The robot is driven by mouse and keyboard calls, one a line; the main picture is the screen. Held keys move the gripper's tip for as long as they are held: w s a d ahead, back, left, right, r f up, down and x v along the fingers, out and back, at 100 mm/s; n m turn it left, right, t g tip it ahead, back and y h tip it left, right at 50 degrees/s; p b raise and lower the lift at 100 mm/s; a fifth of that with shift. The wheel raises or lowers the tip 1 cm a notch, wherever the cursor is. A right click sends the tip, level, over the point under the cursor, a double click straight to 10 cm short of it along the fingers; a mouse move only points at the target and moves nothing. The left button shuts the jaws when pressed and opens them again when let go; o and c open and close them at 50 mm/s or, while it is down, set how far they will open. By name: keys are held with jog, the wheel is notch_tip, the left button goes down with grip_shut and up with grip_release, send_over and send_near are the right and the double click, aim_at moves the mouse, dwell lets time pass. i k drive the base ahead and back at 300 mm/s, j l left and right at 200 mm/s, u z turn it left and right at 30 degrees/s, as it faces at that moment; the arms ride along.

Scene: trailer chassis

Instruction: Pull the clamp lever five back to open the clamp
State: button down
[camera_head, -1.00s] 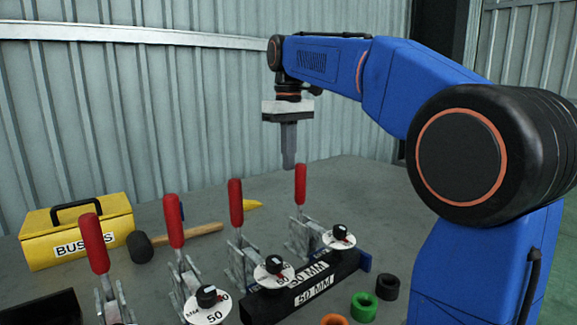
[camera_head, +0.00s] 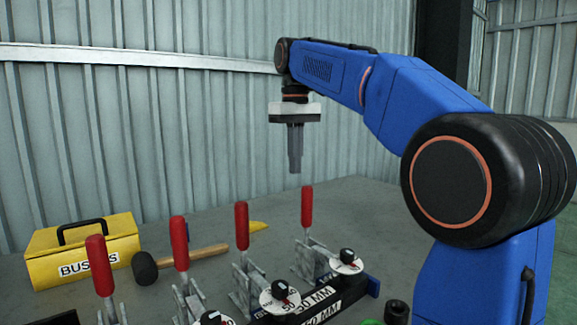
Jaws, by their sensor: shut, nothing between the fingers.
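Several toggle clamps with upright red lever handles stand in a row on the grey table. The rightmost visible lever (camera_head: 307,206) is upright, and the lever to its left (camera_head: 242,225) is too. Two more red levers, a third (camera_head: 179,243) and a fourth (camera_head: 99,265), stand further left. No numbers show on the levers, so I cannot tell which is five. My gripper (camera_head: 295,168) points down, shut and empty, just above and slightly left of the rightmost lever in the picture. I cannot tell their exact depth gap.
A yellow toolbox (camera_head: 82,252) stands at the left, with a mallet (camera_head: 146,267) beside it. A black bar (camera_head: 315,302) marked 50 MM lies by the clamps with round dials. The table behind the right lever is clear.

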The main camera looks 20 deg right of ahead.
aim_at(240, 207)
jog(key=k, duration=1)
